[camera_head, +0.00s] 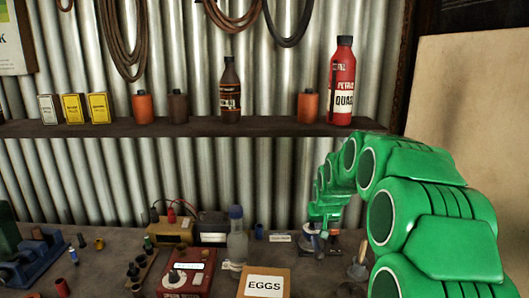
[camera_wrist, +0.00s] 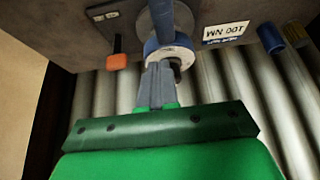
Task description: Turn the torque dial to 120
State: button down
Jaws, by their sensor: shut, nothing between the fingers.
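My gripper (camera_wrist: 158,88) is shut and empty; its grey fingertips are at a blue-and-white ringed part (camera_wrist: 168,48) with a metal centre and a dark blue stem. I cannot tell whether they touch it. In the head view my gripper (camera_head: 318,222) is at the back of the bench, close to this ringed part (camera_head: 310,241). A white label (camera_wrist: 226,32) beside it appears upside down and seems to read 100 NM. I cannot read a dial setting. A red box (camera_head: 198,284) with a dark knob and a small display stands at the front, its lettering too small to read.
An orange-tipped dark part (camera_wrist: 117,60) and a blue cup (camera_wrist: 270,38) flank the ringed part. On the bench (camera_head: 225,286) are a clear bottle (camera_head: 237,248), an EGGS box (camera_head: 264,283) and a yellow unit (camera_head: 170,232). A shelf (camera_head: 200,127) with bottles runs above.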

jog(key=shift+s+a, duration=0.1)
jog(key=shift+a, duration=0.55)
dwell(0.4)
jog(key=shift+a, duration=0.5)
dwell(0.4)
jog(key=shift+s+a, duration=0.1)
jog(key=shift+s, duration=0.15)
notch_tip(320, 180, up, 6)
dwell(0.8)
